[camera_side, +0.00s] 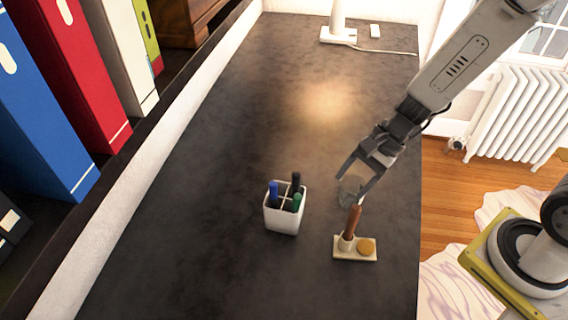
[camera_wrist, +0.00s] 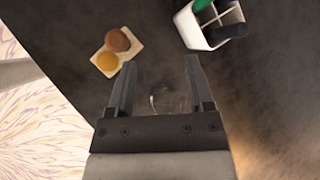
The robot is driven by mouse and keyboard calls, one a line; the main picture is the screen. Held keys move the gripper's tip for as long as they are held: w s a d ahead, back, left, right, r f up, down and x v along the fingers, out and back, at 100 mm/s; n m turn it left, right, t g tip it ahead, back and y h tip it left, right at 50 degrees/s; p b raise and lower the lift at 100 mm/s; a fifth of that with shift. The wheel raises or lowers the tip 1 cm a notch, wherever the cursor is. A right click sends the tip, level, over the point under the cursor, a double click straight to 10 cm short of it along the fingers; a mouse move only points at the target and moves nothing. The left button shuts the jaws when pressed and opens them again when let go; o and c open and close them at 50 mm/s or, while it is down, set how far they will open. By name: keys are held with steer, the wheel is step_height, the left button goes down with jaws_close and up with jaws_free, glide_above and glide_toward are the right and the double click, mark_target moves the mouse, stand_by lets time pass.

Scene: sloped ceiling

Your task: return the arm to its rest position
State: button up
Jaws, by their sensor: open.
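My gripper (camera_side: 360,181) is open and empty above the dark desk (camera_side: 230,140), over its right part. In the wrist view my gripper (camera_wrist: 158,85) shows two parted fingers with only the desk and a faint clear round thing between and below them. In the side view a greyish, see-through thing (camera_side: 350,191) stands right behind or under the fingertips; what it is I cannot tell. My arm reaches in from the upper right.
A white divided cup (camera_side: 284,219) holds several markers. Beside it, a small cream holder (camera_side: 355,254) carries an upright brown stick and a yellow-orange round piece. A lamp base (camera_side: 338,36) stands at the far end. Binders (camera_side: 75,70) line the left. The desk's middle is clear.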

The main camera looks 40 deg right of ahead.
steer(key=s+d+r+n+t+h, duration=0.1)
steer(key=s+d+r+n+h, duration=0.1)
steer(key=d+n+h, duration=0.5)
steer(key=d+r+n, duration=0.1)
steer(key=d+n, duration=0.2)
steer(key=n, duration=0.4)
steer(key=shift+r+t, duration=0.3)
steer(key=shift+r, duration=0.05)
